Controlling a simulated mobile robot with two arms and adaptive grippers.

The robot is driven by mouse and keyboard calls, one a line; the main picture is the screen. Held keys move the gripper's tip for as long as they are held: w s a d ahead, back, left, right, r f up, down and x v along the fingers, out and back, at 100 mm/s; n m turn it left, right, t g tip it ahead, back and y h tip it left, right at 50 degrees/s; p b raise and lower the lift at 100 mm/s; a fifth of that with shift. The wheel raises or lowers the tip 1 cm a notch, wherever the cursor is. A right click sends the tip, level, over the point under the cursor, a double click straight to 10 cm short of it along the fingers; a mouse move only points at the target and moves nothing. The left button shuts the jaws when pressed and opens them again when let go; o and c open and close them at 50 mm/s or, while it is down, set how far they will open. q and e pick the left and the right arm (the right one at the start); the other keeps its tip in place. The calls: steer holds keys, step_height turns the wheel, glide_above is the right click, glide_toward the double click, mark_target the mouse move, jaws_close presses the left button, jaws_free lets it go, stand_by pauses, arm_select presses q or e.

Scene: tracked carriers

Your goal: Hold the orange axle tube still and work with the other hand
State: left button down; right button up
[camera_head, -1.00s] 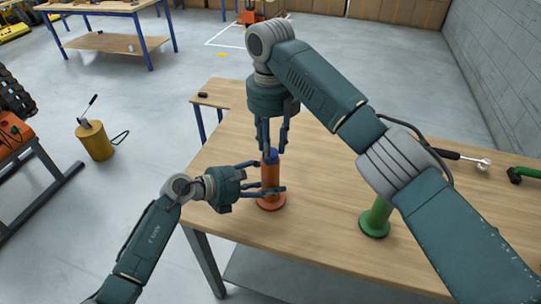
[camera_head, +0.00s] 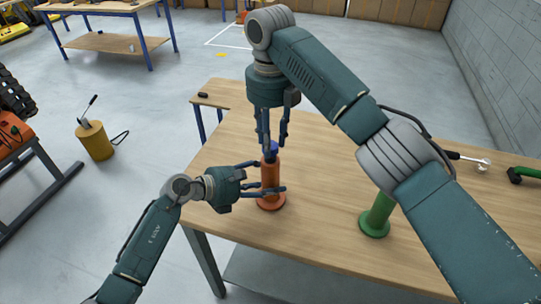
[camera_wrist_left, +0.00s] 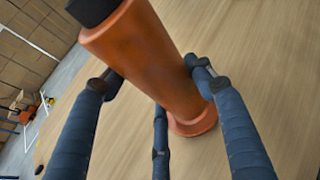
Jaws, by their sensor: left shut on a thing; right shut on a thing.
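The orange axle tube (camera_head: 270,182) stands upright on its round flange near the left edge of the wooden table. My left gripper (camera_head: 268,176) is shut on the tube from the left side; in the left wrist view its dark blue fingers are around the orange tube (camera_wrist_left: 150,55). My right gripper (camera_head: 273,146) points down over the tube's top, shut on a blue piece (camera_head: 271,148) there. Its fingers partly hide this piece. In the left wrist view a dark part (camera_wrist_left: 92,10) shows at the tube's upper end, cut off by the frame.
A green flanged tube (camera_head: 377,215) stands to the right on the table (camera_head: 310,225), partly behind my right arm. A dark-handled tool (camera_head: 465,157) and a green-handled item (camera_head: 520,174) lie at the far right. The table front between the tubes is clear.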

arm_select(q)
steer(key=shift+f, duration=0.1)
arm_select(e)
steer(key=shift+r, duration=0.3)
steer(key=shift+r, duration=1.7)
steer(key=o, duration=0.5)
steer(key=c, duration=0.4)
arm_select(q)
steer(key=c, duration=0.6)
jaws_free()
arm_select(e)
steer(key=shift+c, duration=0.8)
arm_select(q)
steer(key=shift+o, duration=0.2)
steer(key=shift+a, duration=0.1)
